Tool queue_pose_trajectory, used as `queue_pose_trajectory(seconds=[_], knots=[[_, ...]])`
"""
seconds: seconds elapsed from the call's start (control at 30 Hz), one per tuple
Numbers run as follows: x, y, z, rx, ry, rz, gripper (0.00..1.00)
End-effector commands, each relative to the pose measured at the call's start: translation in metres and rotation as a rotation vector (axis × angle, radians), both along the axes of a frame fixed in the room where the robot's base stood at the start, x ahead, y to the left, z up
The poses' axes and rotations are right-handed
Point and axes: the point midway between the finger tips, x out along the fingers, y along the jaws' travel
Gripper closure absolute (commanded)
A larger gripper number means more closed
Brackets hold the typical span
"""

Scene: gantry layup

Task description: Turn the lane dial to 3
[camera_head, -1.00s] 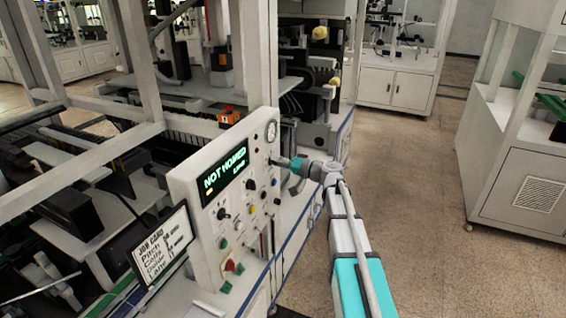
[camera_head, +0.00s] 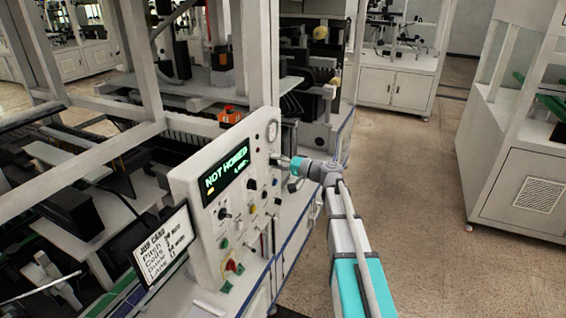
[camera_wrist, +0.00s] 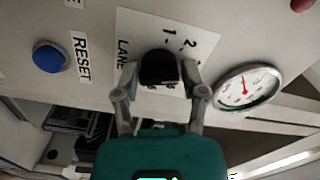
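The lane dial (camera_wrist: 158,68) is a black knob on a white label plate (camera_wrist: 128,24) marked LANE in the wrist view. Marks 1 and 2 show on the plate beyond the knob; other marks are covered by the knob and my gripper. I cannot make out which mark the dial points to. My gripper (camera_wrist: 159,72) has its two grey fingers spread on either side of the knob, close to it, with no clear grip seen. In the head view my gripper (camera_head: 279,161) is at the right side of the control panel (camera_head: 197,182), and the dial is hard to see there.
A blue RESET button (camera_wrist: 49,57) and a pressure gauge (camera_wrist: 247,87) flank the dial in the wrist view. The panel display (camera_head: 225,172) reads NOT HOMED above a small unclear line. A job card (camera_head: 163,246) stands left of the panel. Open floor (camera_head: 405,190) lies right of my arm.

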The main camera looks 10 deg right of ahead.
Motion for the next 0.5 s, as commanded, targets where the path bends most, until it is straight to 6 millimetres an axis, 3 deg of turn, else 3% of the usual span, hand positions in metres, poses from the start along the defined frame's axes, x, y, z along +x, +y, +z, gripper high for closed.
queue_pose_trajectory(seconds=[0.03,0.1,0.5], knots=[[0.0000,-0.0005,0.0000,0.000,0.000,-0.001,0.29],[0.0001,-0.0012,0.0001,0.000,0.000,-0.003,0.17],[0.0003,-0.0035,0.0000,0.000,-0.001,-0.007,0.17]])
